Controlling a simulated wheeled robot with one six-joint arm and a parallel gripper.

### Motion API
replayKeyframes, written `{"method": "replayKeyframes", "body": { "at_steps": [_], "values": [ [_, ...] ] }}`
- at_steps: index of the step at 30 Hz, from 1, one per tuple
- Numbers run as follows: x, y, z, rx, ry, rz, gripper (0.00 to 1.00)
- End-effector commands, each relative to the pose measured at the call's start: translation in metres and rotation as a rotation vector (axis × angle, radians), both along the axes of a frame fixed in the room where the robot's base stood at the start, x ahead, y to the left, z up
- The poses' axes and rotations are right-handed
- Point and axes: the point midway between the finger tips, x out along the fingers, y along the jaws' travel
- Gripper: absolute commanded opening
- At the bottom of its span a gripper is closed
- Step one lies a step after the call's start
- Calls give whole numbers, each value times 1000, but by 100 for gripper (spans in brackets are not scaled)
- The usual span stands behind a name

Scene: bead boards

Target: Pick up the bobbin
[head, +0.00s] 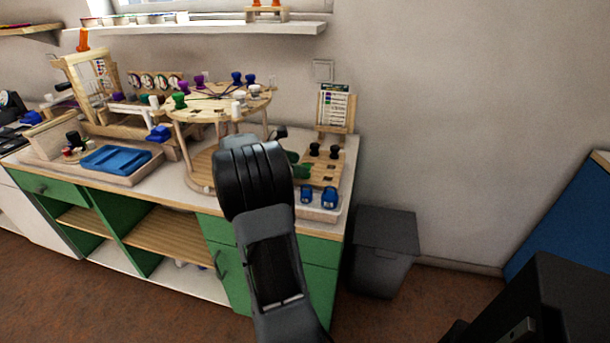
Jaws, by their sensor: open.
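Several bobbins are in the head view. Purple, dark blue, green and white ones (180,101) sit around the rim of a round wooden stand (215,103). Two black bobbins (314,149) stand on a wooden board (322,172) at the right end of the bench. Two blue ones (330,198) stand at its front edge. A green piece (301,170) beside the board is partly hidden by my arm. Which bobbin is meant, I cannot tell.
A blue tray (115,159) and a wooden frame (95,90) stand on the left of the bench. A card on a stand (335,108) is at the back right. A grey bin (383,250) stands on the floor right of the bench. A shelf (210,31) hangs above.

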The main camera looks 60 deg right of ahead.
Motion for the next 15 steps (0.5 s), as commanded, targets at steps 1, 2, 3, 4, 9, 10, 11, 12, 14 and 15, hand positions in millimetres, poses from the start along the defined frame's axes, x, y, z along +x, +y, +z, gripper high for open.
{"method": "replayKeyframes", "body": {
  "at_steps": [1, 2, 3, 4, 9, 10, 11, 12, 14, 15],
  "values": [
    [-5, -6, -5, 0, 2, -4, 65],
    [-7, -10, -7, 0, 2, -3, 65],
    [-10, -14, -8, 1, 1, -3, 65],
    [-12, -16, -10, 1, 1, -3, 65],
    [-19, -25, -14, 1, 1, -1, 65],
    [-20, -26, -14, 1, 1, -1, 65],
    [-20, -27, -14, 1, 1, -1, 65],
    [-20, -27, -14, 1, 1, 0, 65],
    [-20, -27, -14, 1, 1, 0, 65],
    [-20, -27, -14, 1, 1, 0, 65]
  ]
}}
